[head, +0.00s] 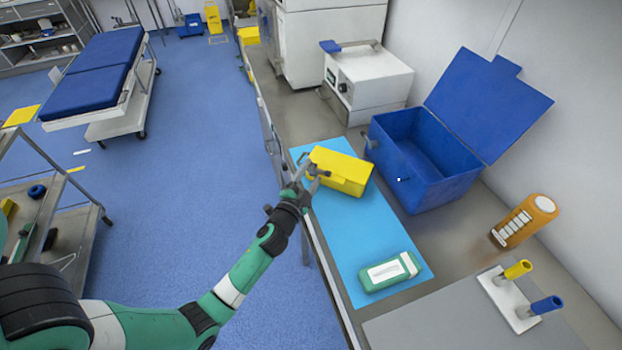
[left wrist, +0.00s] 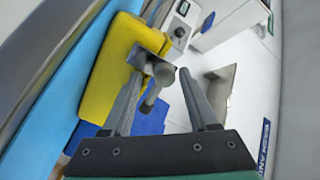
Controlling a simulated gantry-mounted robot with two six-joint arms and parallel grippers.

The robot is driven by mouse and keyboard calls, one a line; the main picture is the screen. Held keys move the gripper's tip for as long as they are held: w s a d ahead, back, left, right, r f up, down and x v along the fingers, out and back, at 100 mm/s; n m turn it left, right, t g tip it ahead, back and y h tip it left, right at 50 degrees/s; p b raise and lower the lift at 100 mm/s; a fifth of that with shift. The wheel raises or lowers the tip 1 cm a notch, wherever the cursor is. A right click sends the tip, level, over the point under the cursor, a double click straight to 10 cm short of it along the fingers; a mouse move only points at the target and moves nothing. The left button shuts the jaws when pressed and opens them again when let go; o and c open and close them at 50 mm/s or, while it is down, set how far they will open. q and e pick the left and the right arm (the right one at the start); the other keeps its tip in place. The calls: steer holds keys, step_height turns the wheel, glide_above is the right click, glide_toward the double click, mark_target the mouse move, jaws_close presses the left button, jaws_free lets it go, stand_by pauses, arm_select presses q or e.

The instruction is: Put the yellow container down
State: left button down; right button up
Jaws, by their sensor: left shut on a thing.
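The yellow container (head: 345,174) is a box-like block with a small grey fitting on its near left end. It is over the far part of a light-blue mat (head: 370,238) on the counter. I cannot tell whether its underside touches the mat. My left gripper (head: 316,172) is at that left end, shut on the container by its grey fitting. In the left wrist view the yellow container (left wrist: 108,70) is beyond the fingers, and the grey fitting lies between the fingertips of my left gripper (left wrist: 160,76). My right gripper is not in view.
An open blue box (head: 425,165) with its lid raised stands just right of the container. A green case (head: 390,271) lies on the near mat. An orange bottle (head: 524,221) and a stand with yellow and blue tubes (head: 512,299) are to the right. The mat's middle is clear.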

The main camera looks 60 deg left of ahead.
arm_select(q)
steer(key=shift+r, duration=0.15)
steer(key=shift+f, duration=0.25)
steer(key=shift+c, duration=0.8)
jaws_free()
steer(key=shift+r, duration=0.1)
steer(key=shift+s+d, duration=0.1)
steer(key=v, duration=1.1)
steer(key=shift+s+d+b, duration=0.2)
steer(key=shift+s+b, duration=0.05)
steer(key=shift+b, duration=0.2)
steer(key=shift+r, duration=0.15)
